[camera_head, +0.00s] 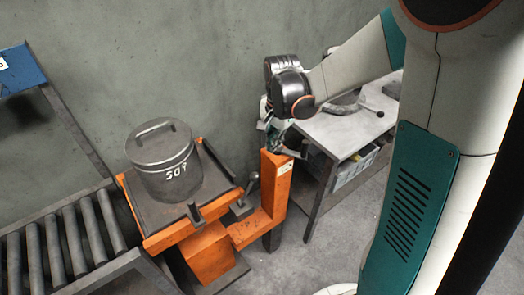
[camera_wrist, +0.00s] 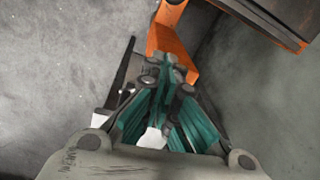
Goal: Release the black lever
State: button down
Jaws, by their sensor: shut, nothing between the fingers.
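The black lever (camera_wrist: 122,72) shows in the wrist view as a thin dark bar just left of my gripper (camera_wrist: 166,72). In the head view it sticks out to the right at the top of the orange post (camera_head: 275,195), partly hidden by my arm. My gripper (camera_head: 274,143) is at the top of that post, pointing down. Its fingers are closed together with nothing between them. The lever lies beside the fingers, not between them; I cannot tell whether they touch.
A grey lidded canister (camera_head: 163,162) marked 509 stands on the orange-framed platform (camera_head: 150,243) left of the post. A short upright handle (camera_head: 252,184) is at that platform's right side. A roller conveyor (camera_head: 62,245) is at the left, a grey table (camera_head: 345,130) behind right.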

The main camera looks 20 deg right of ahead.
notch_tip(320, 180, down, 10)
jog(key=b, duration=0.3)
jog(key=shift+s+a+r, duration=0.2)
jog(key=shift+a+r, duration=0.05)
jog(key=shift+a, duration=0.35)
jog(key=shift+s+a+r, duration=0.25)
jog(key=shift+a+r, duration=0.05)
jog(key=shift+a, duration=0.25)
jog(key=shift+s+a+r, duration=0.2)
jog(key=shift+a+r, duration=0.05)
jog(key=shift+a, duration=0.35)
